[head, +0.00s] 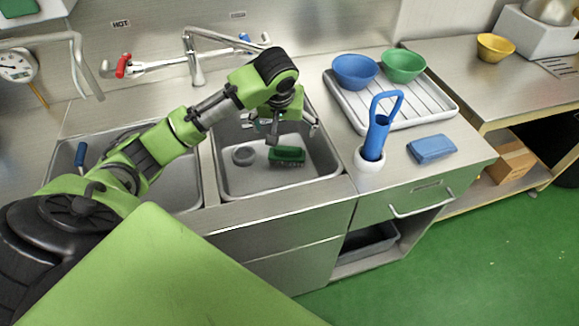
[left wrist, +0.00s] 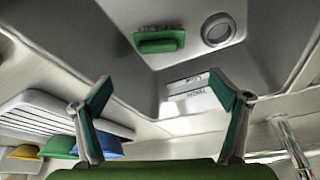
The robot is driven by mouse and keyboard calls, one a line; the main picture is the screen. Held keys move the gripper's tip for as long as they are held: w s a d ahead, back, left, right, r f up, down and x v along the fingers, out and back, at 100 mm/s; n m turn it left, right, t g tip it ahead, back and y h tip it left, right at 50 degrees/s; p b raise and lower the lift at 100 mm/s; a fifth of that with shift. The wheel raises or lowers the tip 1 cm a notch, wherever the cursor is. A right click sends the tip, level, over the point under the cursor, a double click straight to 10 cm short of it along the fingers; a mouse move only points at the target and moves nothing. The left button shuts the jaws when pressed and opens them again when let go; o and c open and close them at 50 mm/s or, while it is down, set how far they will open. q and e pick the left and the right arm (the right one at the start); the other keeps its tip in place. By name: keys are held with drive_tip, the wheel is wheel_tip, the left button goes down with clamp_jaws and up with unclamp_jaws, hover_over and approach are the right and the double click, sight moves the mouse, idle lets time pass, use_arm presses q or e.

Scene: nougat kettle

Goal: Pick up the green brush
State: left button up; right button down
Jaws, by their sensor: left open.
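The green brush (head: 287,155) lies on the floor of the right sink basin (head: 235,184), near its right side. It also shows in the left wrist view (left wrist: 159,41), at the top, beyond the fingertips. My left gripper (head: 290,128) is above the right basin, over the brush and apart from it. In the left wrist view its two fingers (left wrist: 166,95) are spread wide with nothing between them. My right gripper is not in view.
A round drain (head: 243,156) lies left of the brush. The faucet (head: 195,62) stands behind the basins. On the right counter are a drying rack (head: 432,112) with a blue bowl (head: 356,71) and green bowl (head: 403,65), a blue-handled tool (head: 378,134) in a white holder, and a blue sponge (head: 431,149).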

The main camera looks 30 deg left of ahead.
sight(286, 149)
use_arm(q)
drive_tip(key=x, duration=1.5)
drive_tip(key=shift+s+d+f, duration=0.1)
drive_tip(key=shift+s+f, duration=0.1)
drive_tip(key=shift+f, duration=0.15)
drive_tip(key=c, duration=0.9)
